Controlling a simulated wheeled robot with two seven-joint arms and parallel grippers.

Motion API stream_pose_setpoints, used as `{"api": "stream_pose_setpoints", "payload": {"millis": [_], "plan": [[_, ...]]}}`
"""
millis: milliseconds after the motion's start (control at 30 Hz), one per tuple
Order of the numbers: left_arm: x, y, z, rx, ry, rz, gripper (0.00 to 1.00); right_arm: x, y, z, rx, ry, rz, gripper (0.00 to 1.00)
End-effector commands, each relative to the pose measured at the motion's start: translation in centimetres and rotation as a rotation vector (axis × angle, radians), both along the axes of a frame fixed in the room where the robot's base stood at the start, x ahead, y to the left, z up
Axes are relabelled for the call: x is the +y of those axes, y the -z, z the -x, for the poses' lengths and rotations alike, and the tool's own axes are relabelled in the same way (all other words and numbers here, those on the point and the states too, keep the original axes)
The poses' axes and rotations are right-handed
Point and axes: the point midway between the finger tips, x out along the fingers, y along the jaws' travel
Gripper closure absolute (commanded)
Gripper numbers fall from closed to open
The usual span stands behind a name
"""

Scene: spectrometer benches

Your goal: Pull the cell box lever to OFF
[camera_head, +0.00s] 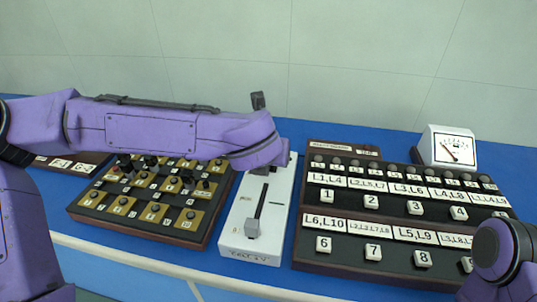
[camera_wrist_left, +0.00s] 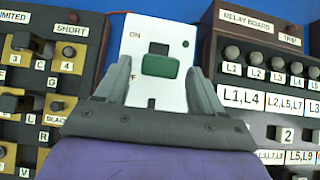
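The white cell box (camera_head: 233,239) stands on the blue bench, with a dark slot and a grey block (camera_head: 252,228) near its front. In the left wrist view the white box face (camera_wrist_left: 150,27) carries an ON label, a partly covered label ending in F below it, and a green lever block (camera_wrist_left: 160,66) in front of a dark slot. My left gripper (camera_wrist_left: 158,75) is open, one finger on each side of the green block, with small gaps showing. In the head view my left wrist covers the far end of the box and hides the fingers. My right gripper is out of view.
A panel with brown-gold plates and black knobs (camera_head: 150,200) stands left of the box. The relay board (camera_head: 400,215) stands close on the right, with a white meter (camera_head: 449,147) behind it. My right arm is at the lower right. Narrow blue bench strips separate the box from both.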

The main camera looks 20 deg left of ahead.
Motion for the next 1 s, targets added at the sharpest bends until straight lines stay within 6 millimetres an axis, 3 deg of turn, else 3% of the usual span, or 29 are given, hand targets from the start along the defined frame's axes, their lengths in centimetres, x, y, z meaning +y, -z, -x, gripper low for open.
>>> {"api": "stream_pose_setpoints", "payload": {"millis": [167,600,1000], "plan": [[-0.1,-0.8,0.5,-0.004,-0.001,0.002,0.32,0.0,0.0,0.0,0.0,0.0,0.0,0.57],[-0.9,-7.2,6.7,-0.002,0.001,0.0,0.32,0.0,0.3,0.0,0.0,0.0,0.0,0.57],[-0.9,-7.7,7.2,0.0,0.001,-0.001,0.32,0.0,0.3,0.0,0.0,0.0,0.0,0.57]]}}
